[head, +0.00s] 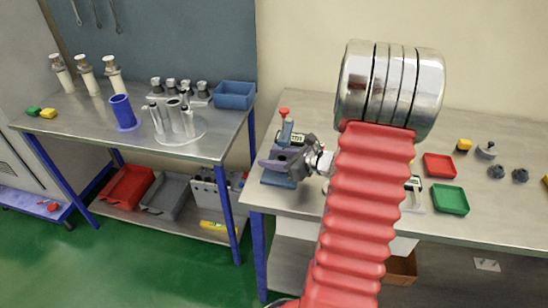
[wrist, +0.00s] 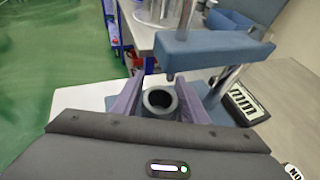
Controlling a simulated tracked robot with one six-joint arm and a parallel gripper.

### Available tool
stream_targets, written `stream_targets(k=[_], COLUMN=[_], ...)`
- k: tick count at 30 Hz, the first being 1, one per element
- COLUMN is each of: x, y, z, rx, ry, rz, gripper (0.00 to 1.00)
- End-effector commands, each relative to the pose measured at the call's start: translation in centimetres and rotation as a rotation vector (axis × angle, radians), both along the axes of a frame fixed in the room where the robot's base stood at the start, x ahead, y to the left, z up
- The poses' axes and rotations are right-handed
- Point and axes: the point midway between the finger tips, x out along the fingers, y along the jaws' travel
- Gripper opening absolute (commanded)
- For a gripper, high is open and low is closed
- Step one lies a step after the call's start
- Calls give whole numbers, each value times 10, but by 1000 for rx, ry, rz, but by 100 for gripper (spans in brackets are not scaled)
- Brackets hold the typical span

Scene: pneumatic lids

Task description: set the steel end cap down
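In the wrist view the steel end cap (wrist: 147,102) shows as a grey ring with a dark round hole. It sits between the two purple-grey fingers of my gripper (wrist: 160,88), which appear to press against it on both sides. In the head view my gripper (head: 284,160) is at the blue bench press (head: 273,179), under its red-knobbed head and small display. The cap cannot be made out there. In the wrist view the press's blue crosshead (wrist: 210,48) and steel posts are just beyond the fingers. Whether the cap's underside touches anything is hidden.
The right bench (head: 270,198) holds a red tray (head: 439,166), a green tray (head: 450,199) and dark knobs. My arm covers its middle. The left bench carries a blue cup (head: 122,112), a blue bin (head: 234,95) and steel cylinders on a round stand (head: 180,136).

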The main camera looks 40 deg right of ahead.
Motion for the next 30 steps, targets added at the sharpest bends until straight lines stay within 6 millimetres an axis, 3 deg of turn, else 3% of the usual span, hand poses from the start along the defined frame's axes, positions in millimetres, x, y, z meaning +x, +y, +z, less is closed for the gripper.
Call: stream_targets(k=[4, 14, 20, 30], x=[0, 0, -17, -63], y=[0, 0, -6, -18], z=[0, 3, 10, 30], rx=[0, -1, -1, -2], ry=[0, 0, -1, -1], rz=[0, 0, -3, -5], gripper=[49, 49, 49, 49])
